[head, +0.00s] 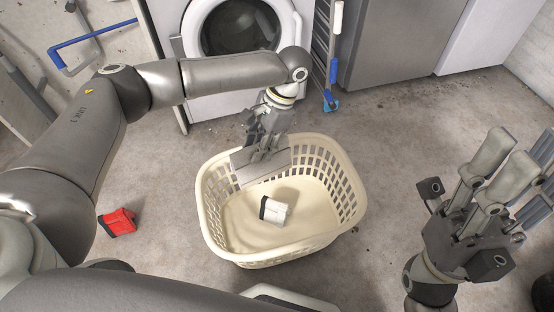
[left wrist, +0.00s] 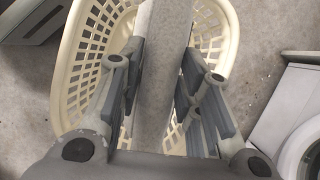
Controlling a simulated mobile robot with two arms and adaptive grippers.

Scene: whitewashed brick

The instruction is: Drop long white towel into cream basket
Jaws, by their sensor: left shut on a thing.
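The cream basket (head: 350,205) stands on the floor below my left arm, with slotted walls and an open top. Its rim also shows in the left wrist view (left wrist: 62,75). My left gripper (head: 262,150) is over the far left part of the basket, pointing down. It is shut on a long, flat, light grey-white piece (head: 250,172), which looks like the long white towel. In the left wrist view this strip (left wrist: 160,75) runs between the finger pads. My right gripper (head: 510,185) is at the right, away from the basket, fingers spread and empty.
A short white item with a black end (head: 276,210) lies inside the basket. A red item with a black end (head: 117,222) lies on the floor at left. A washing machine (head: 290,80) stands behind the basket; a blue-handled tool (head: 333,70) is beside it.

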